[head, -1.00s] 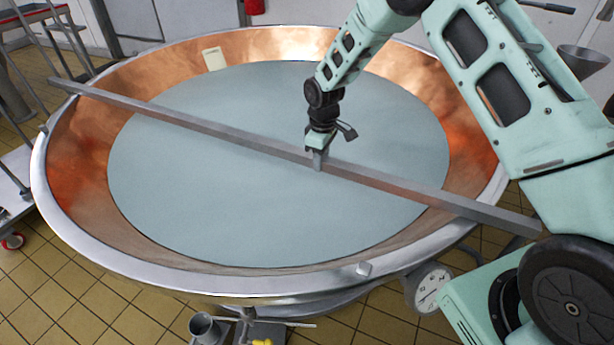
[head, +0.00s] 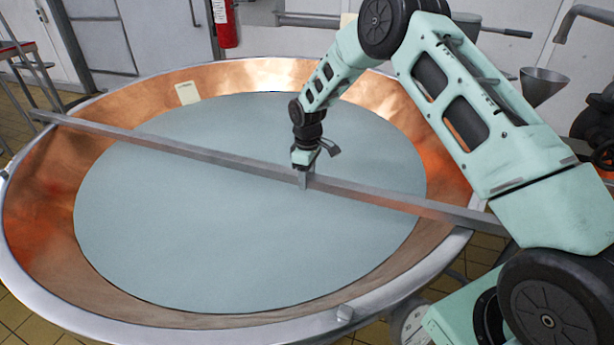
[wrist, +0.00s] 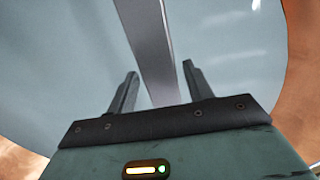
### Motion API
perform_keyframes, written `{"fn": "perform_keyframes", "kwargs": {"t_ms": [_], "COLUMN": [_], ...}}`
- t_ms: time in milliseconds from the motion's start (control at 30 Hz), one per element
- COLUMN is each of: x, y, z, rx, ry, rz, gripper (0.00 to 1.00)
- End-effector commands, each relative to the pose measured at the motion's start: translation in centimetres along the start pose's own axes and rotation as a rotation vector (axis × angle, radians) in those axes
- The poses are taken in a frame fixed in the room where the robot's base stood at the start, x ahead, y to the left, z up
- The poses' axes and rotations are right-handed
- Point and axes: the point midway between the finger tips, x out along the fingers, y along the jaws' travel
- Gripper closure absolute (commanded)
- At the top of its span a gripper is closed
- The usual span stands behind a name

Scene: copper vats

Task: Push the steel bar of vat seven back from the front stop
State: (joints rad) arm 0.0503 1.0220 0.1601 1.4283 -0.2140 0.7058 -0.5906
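The steel bar (head: 220,158) lies across the wide copper vat (head: 50,185), rim to rim, over a flat grey-blue surface (head: 220,240). My gripper (head: 303,180) points down at the bar near its middle, and one finger shows on the near side. In the wrist view the bar (wrist: 148,40) runs between the two spread fingers of my gripper (wrist: 160,85). A gap shows at the left finger; the right finger is very close, and contact cannot be told. No vat number shows.
A pale tag (head: 188,93) sits on the vat's back wall. Behind stand a red fire extinguisher (head: 224,25) and a steel funnel (head: 543,85). A metal rail frame (head: 35,60) is at the far left. Tiled floor (head: 483,248) shows beyond the right rim.

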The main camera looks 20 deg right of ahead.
Motion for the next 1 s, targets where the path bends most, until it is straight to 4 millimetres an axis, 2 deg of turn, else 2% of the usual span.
{"fn": "perform_keyframes", "kwargs": {"t_ms": [300,467,1000], "x": [-0.1,-1.5,-13.5], "y": [-0.1,-0.1,0.0], "z": [0.0,-0.1,-0.1], "rx": [-0.001,0.0,0.001], "ry": [0.0,0.002,0.003], "rz": [-0.002,-0.001,0.001], "gripper": [0.45,0.45,0.45]}}
